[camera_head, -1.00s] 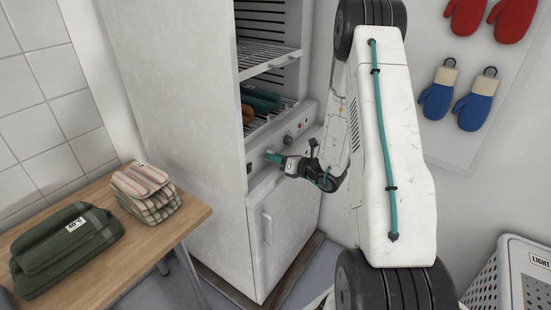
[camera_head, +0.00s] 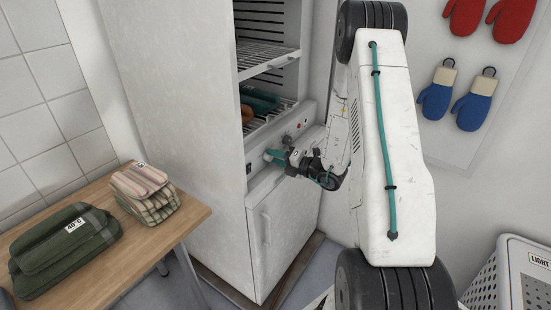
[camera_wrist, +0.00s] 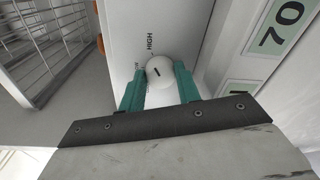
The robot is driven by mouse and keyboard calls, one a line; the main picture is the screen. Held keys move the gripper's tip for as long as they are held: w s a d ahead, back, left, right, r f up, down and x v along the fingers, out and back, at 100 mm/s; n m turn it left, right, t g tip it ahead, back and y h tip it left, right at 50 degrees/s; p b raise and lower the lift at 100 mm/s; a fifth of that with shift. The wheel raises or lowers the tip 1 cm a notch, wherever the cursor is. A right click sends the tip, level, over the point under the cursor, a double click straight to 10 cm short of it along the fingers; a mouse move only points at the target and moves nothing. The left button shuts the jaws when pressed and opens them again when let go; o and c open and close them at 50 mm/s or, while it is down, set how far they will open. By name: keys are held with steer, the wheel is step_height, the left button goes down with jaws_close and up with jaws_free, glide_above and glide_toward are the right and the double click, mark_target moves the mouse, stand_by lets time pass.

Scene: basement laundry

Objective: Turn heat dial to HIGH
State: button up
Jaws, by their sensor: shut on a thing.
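The heat dial (camera_wrist: 159,71) is a round, pale knob with a short dark mark on its face, on the white panel. My gripper (camera_wrist: 161,88) has its two teal fingers closed on either side of the dial. The word HIGH (camera_wrist: 150,43) is printed beside the dial, above it in the wrist view. A second printed word is partly hidden by the left finger. The dial's mark is not lined up with HIGH. In the head view my gripper (camera_head: 275,156) is at the panel of the tall white cabinet (camera_head: 181,110), and its fingers cover the dial.
A red light and a dark knob (camera_head: 287,139) sit to the right. A lower door (camera_head: 285,235) is closed. A table (camera_head: 190,218) with folded cloths stands left; a white basket (camera_head: 490,285) is at lower right.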

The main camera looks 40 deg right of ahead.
steer(key=shift+m, duration=0.3)
steer(key=o, duration=0.7)
steer(key=v, duration=0.8)
steer(key=shift+w, duration=0.1)
